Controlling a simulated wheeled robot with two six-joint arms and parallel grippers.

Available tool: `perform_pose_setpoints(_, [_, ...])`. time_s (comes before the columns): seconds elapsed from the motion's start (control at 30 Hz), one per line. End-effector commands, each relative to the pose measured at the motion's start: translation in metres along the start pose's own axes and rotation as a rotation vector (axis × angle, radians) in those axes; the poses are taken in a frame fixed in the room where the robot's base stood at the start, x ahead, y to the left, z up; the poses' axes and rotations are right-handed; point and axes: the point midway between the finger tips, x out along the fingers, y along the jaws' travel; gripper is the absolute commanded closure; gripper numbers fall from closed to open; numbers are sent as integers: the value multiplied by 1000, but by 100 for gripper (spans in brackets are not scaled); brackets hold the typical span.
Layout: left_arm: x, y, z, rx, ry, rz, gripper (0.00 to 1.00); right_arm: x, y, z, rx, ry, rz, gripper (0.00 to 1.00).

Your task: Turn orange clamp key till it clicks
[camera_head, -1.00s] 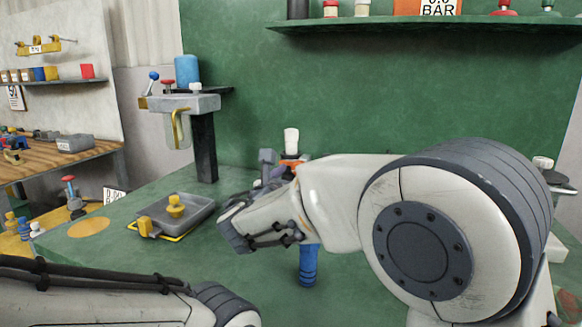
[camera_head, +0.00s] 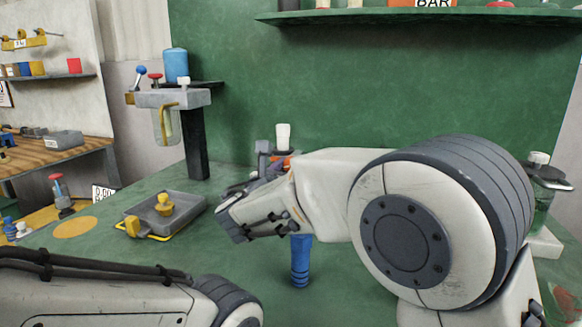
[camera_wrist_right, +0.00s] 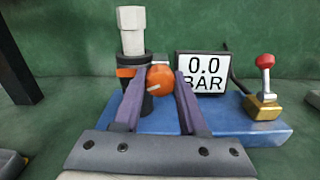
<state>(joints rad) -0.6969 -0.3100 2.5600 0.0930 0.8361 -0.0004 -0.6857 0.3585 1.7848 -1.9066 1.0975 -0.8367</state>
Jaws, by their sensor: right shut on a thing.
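The orange clamp key (camera_wrist_right: 160,80) is a round orange knob with a pale mark across its face. It sits at the front of a black cylinder (camera_wrist_right: 134,64) with an orange band and a white top, on a blue base (camera_wrist_right: 225,130). My right gripper (camera_wrist_right: 159,78) has its two purple fingers on either side of the key, shut on it. In the head view, my right wrist hides most of the fixture; its white top (camera_head: 283,135) and a bit of orange show. My left forearm crosses the lower left, with its gripper out of view.
A gauge reading 0.0 BAR (camera_wrist_right: 204,73) and a red-knobbed lever on a brass block (camera_wrist_right: 264,88) stand right of the key. A blue handle (camera_head: 300,262) shows below my right wrist. A grey tray (camera_head: 190,212) with yellow parts lies left on the green bench.

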Motion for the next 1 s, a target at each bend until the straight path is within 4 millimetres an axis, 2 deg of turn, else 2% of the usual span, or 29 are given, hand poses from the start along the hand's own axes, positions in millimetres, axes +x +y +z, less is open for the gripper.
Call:
perform_pose_setpoints(0.37, [37, -3, 2, 0, 0, 0, 50, 0, -1, -6, 194, -3, -2, 100])
perform_pose_setpoints(0.7, [86, -6, 5, 0, 0, 0, 50, 0, -2, -7, 510, -2, -1, 100])
perform_pose_setpoints(1.0, [122, -9, 7, 0, 0, 0, 50, 0, -2, -6, 774, -2, -2, 100])
